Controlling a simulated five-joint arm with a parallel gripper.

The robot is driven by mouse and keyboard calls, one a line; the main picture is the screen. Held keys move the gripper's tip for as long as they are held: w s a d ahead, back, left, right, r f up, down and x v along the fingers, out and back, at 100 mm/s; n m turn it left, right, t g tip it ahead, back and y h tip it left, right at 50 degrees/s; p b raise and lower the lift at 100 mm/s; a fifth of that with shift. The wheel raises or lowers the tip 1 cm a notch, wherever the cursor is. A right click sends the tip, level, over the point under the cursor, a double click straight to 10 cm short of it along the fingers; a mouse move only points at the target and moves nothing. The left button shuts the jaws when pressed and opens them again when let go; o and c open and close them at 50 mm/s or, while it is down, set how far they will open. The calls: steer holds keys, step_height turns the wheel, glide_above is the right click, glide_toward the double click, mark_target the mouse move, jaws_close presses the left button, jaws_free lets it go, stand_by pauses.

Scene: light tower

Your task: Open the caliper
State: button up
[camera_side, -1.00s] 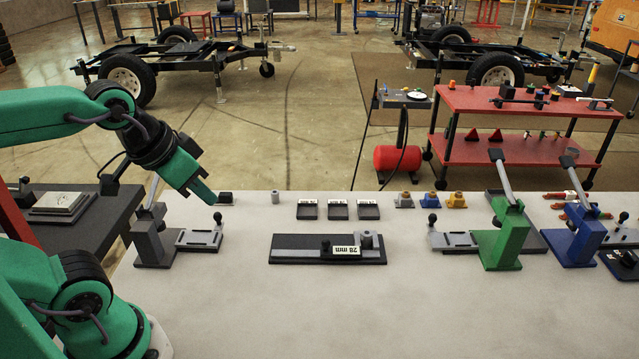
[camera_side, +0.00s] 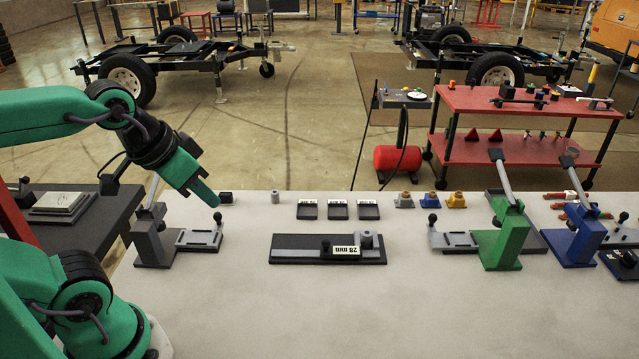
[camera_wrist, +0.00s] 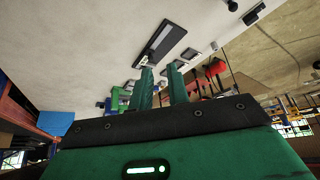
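The caliper (camera_side: 298,254) lies on the grey bench near the middle in the side view. It is a long black plate with a dark slider, a small black knob, a grey block and a white label reading 28 mm. It also shows in the wrist view (camera_wrist: 156,53), tilted, beyond my fingertips. My gripper (camera_side: 212,199) is above the bench's left part, left of and higher than the caliper, and apart from it. In the wrist view my two green fingers (camera_wrist: 160,68) stand apart with nothing between them.
A grey lever fixture (camera_side: 153,247) stands below my gripper, left of the caliper. Small black trays (camera_side: 338,209) and coloured blocks (camera_side: 430,200) line the back edge. Green (camera_side: 498,245) and blue (camera_side: 577,242) lever fixtures stand at right. The bench front is clear.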

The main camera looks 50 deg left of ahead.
steer(key=o, duration=0.3)
steer(key=shift+w, duration=0.1)
steer(key=shift+o, duration=0.4)
steer(key=shift+w+d+r, duration=0.1)
steer(key=shift+w+r, duration=0.05)
steer(key=shift+w, duration=0.35)
steer(key=m+g, duration=0.2)
steer(key=g, duration=0.4)
glide_above(327, 240)
step_height(327, 240, down, 13)
steer(key=shift+r, duration=0.1)
steer(key=shift+f, duration=3.9)
steer(key=shift+c, duration=0.2)
